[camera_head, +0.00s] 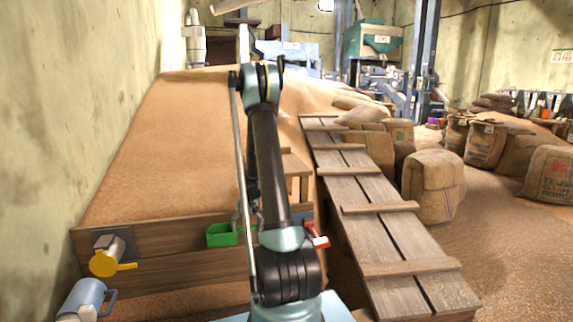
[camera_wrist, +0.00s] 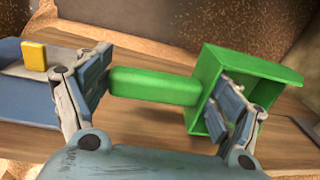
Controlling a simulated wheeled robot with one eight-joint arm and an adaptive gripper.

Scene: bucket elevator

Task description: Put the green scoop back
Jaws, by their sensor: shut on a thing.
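The green scoop (camera_wrist: 155,86) lies across the middle of the wrist view, with its bar handle to the left and its square box-like cup (camera_wrist: 283,75) to the right. My gripper (camera_wrist: 162,92) is shut on it: the left finger is at the free end of the handle and the right finger is at the cup, partly inside it. In the head view the green scoop (camera_head: 222,235) shows in front of the plank wall of the grain bin, left of my arm. My gripper there is mostly hidden behind my arm.
A wooden plank (camera_wrist: 150,130) runs behind the scoop. A blue object with a yellow block (camera_wrist: 34,55) stands at left in the wrist view. A cleated wooden ramp (camera_head: 365,200) and sacks (camera_head: 433,185) are on the right.

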